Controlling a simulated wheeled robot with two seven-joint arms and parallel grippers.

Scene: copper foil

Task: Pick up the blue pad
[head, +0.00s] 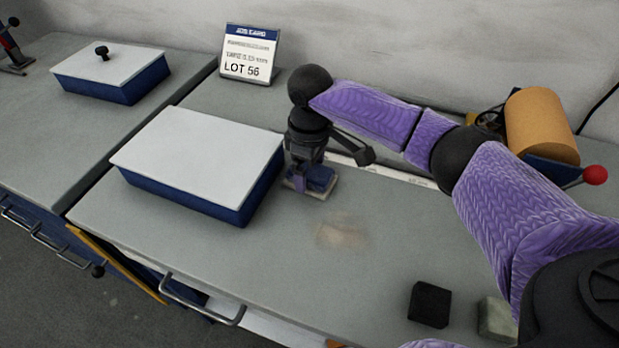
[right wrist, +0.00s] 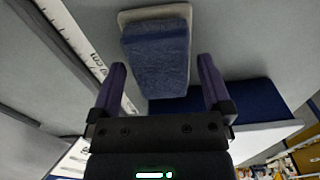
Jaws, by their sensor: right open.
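The blue pad (right wrist: 158,60) lies on a pale flat holder (right wrist: 155,13) in the right wrist view. In the head view the blue pad (head: 320,178) shows small beneath my right gripper (head: 306,182), beside the big blue box. My right gripper (right wrist: 162,92) is open in the wrist view. Its two purple fingers stand on either side of the pad's near end, with gaps and nothing held. The gripper body hides part of the pad in the head view. My left gripper is not in view.
A blue box with a white lid (head: 200,153) stands just left of the pad. A white ruler strip (head: 375,168) lies behind. A black block (head: 429,304) and a grey-green block (head: 497,319) sit at front right. A lot sign (head: 249,54) stands at the back.

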